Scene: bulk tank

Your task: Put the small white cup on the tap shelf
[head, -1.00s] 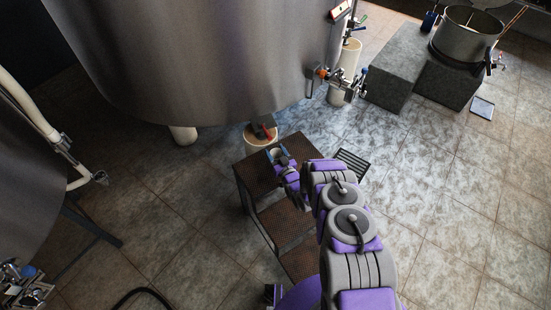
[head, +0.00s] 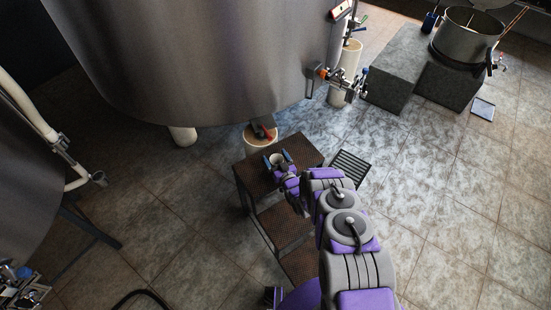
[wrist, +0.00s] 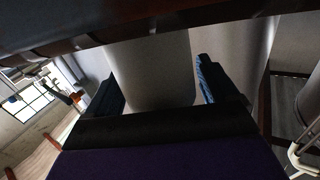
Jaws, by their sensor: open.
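The small white cup (head: 276,159) is at the top of the brown step stand (head: 308,150) in the head view. My gripper (head: 278,161) is open, with its blue-tipped fingers on either side of the cup. In the wrist view the cup's pale wall (wrist: 155,75) fills the space between the two fingers (wrist: 158,92); I cannot tell whether they touch it. The cup's base is hidden. A tap with an orange part (head: 335,78) sticks out of the big steel tank. I cannot pick out the tap shelf for certain.
The steel tank (head: 200,60) overhangs the area behind the stand. A white bucket (head: 258,137) stands just behind the stand. A floor grate (head: 349,170) lies to its right. Grey blocks (head: 410,70) carry a steel pot (head: 467,35).

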